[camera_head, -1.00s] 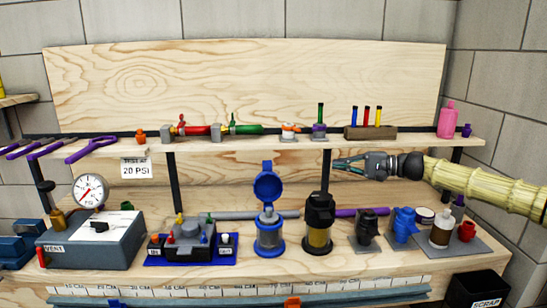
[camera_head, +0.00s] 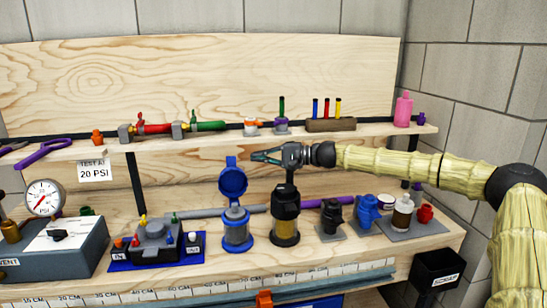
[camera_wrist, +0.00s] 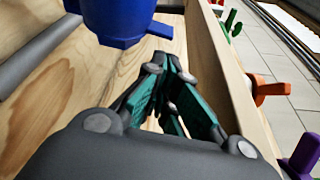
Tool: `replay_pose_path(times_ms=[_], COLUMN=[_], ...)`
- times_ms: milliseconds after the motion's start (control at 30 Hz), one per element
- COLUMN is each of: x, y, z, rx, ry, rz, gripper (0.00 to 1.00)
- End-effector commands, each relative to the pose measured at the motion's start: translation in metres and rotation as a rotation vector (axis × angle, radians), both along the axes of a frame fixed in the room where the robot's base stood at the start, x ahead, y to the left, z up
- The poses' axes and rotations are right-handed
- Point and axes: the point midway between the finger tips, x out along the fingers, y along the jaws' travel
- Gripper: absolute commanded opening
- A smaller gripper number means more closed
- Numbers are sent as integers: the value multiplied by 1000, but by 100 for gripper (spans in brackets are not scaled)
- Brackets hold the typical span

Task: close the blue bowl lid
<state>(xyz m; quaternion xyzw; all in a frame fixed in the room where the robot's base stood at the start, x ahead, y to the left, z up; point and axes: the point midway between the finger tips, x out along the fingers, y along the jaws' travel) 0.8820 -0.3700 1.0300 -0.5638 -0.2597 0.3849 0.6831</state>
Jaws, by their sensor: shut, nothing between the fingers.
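The blue lid (camera_head: 233,182) stands raised, tilted up on its hinge above the clear filter bowl (camera_head: 237,229) with a blue base, on the bench. Its round face is turned forward and a small tab sticks up at its top. My gripper (camera_head: 256,156) is shut and empty, pointing left, just right of the lid's top and at about the tab's height. I cannot tell whether it touches the lid. In the wrist view a blue part with a tab, which looks like the lid (camera_wrist: 118,18), is beyond my fingertips (camera_wrist: 172,68).
A black-topped filter (camera_head: 286,212) stands right of the blue one, below my gripper. The shelf (camera_head: 350,129) with valves and bottles runs behind and above. A grey block with colored knobs (camera_head: 155,238) stands left. A gauge box (camera_head: 60,243) is farther left.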

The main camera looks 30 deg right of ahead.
Motion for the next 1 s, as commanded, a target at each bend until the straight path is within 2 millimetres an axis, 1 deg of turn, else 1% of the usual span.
replay_pose_path(times_ms=[33,200,400,667,900,1000], x=[5,19,31,35,34,32], y=[9,29,45,50,50,46], z=[-2,-4,-5,-5,-5,-6], rx=[0,-1,-1,0,-1,-4], ry=[2,1,1,0,-1,-14], rz=[3,1,0,0,0,-4], gripper=[0,0,0,0,0,0])
